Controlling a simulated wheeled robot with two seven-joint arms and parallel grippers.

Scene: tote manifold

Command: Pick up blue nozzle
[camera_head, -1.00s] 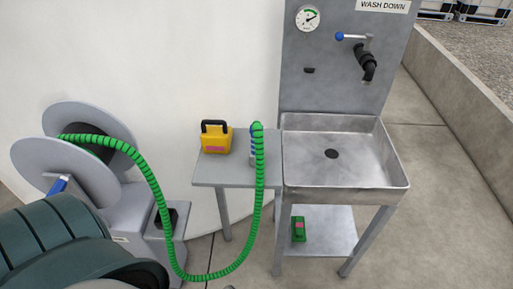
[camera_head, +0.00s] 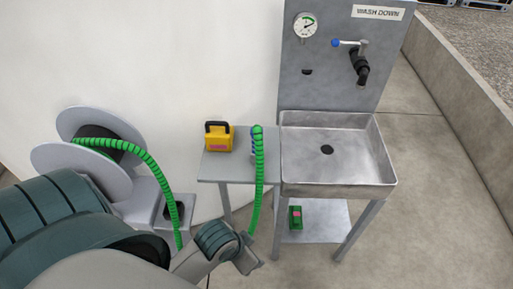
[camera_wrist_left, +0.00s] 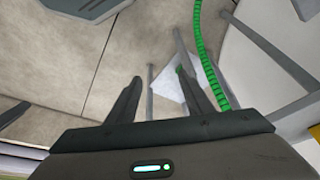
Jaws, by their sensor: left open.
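The blue nozzle (camera_head: 253,146) stands on the small grey side table (camera_head: 215,172), at the end of the green ribbed hose (camera_head: 152,170). The hose end arches over it and hides most of it; only a blue strip shows. My left gripper (camera_head: 250,262) is low in front of the side table, apart from the nozzle and near the hanging hose. In the left wrist view its two fingers (camera_wrist_left: 160,84) are spread with nothing between them. The hose (camera_wrist_left: 207,55) runs just right of the fingers there. The nozzle cannot be made out in that view.
A yellow box with a black handle (camera_head: 219,137) stands left of the nozzle. A metal sink (camera_head: 345,180) adjoins on the right, with a green item (camera_head: 296,217) on its lower shelf. The hose reel (camera_head: 70,178) is at left. Open floor lies right of the sink.

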